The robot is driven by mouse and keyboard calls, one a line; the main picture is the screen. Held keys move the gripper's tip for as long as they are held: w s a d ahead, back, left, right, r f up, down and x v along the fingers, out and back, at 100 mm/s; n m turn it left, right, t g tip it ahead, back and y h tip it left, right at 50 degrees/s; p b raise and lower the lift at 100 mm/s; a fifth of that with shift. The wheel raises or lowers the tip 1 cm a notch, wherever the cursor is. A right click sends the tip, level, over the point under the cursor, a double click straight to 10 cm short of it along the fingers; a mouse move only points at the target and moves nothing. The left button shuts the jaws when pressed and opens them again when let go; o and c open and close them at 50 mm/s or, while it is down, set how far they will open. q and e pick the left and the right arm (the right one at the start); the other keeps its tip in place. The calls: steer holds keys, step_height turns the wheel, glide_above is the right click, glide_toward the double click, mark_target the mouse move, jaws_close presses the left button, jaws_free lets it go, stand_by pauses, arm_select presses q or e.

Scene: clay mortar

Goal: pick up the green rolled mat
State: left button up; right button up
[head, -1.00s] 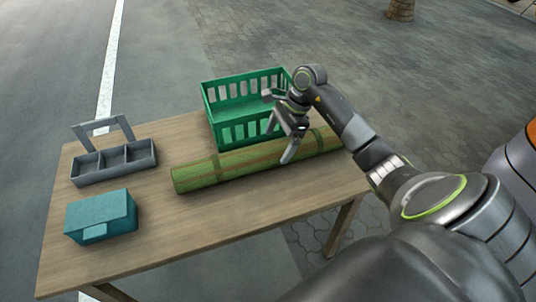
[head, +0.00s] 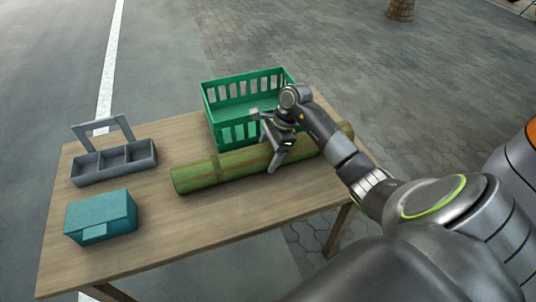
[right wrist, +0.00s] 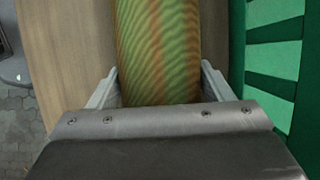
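The green rolled mat (head: 215,171) lies on the wooden table, running from the middle toward the right end, in front of the green crate. It has brownish bands. My right gripper (head: 272,150) is over the mat's middle in the head view, its fingers pointing down on either side of it. In the right wrist view the mat (right wrist: 158,50) passes between the two spread fingers (right wrist: 158,90), with small gaps visible beside it. The gripper is open. The far finger is partly hidden in the head view. My left gripper is not in view.
The green slatted crate (head: 221,131) stands just behind the mat, close to the right gripper. A grey caddy with a handle (head: 115,168) and a teal box (head: 100,216) stand at the table's left. The front middle of the table (head: 200,225) is clear.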

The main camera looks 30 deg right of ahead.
steer(key=c, duration=0.9)
